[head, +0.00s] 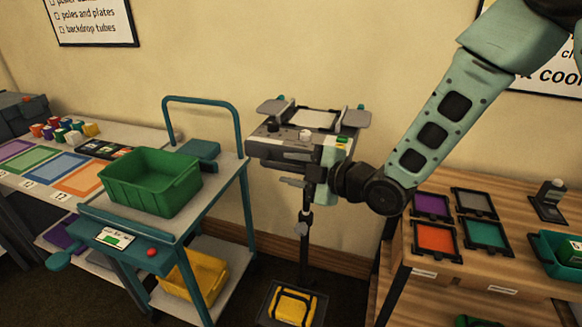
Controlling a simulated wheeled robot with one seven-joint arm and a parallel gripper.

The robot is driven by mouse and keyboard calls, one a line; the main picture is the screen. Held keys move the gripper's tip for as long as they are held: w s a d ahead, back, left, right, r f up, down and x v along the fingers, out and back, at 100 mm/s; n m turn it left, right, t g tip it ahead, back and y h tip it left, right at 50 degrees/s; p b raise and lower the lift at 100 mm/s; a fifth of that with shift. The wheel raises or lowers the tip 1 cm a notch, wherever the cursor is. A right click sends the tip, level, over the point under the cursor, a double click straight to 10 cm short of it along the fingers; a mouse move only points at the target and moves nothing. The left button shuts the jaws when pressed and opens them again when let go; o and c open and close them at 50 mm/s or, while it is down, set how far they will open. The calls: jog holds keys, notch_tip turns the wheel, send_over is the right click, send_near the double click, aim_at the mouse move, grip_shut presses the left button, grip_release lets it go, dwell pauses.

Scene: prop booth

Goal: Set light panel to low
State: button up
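The light panel (290,146) is a grey box on a dark upright stand in the middle of the head view. A pale plate lies on its top between grey side flaps. A dark knob (274,127) and a pale knob (305,135) show on its upper face. Which setting it is on is too small to read. My gripper (326,172) is at the right front of the panel and overlaps its right side in the picture. Its fingers are too small and partly hidden, so I cannot tell their opening or whether they touch the panel.
A teal cart (235,180) with a green bin (151,182) stands left of the panel, with a yellow bin (196,280) below. A wooden shelf (460,262) with coloured framed squares stands right.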

grip_shut()
jog(key=shift+f, duration=0.1)
notch_tip(320, 180, down, 16)
jog(key=b, duration=1.7)
jog(key=shift+r, duration=0.2)
jog(key=shift+s+d+f, duration=0.1)
jog(key=shift+s, duration=0.05)
grip_release()
jog(key=shift+r, duration=0.2)
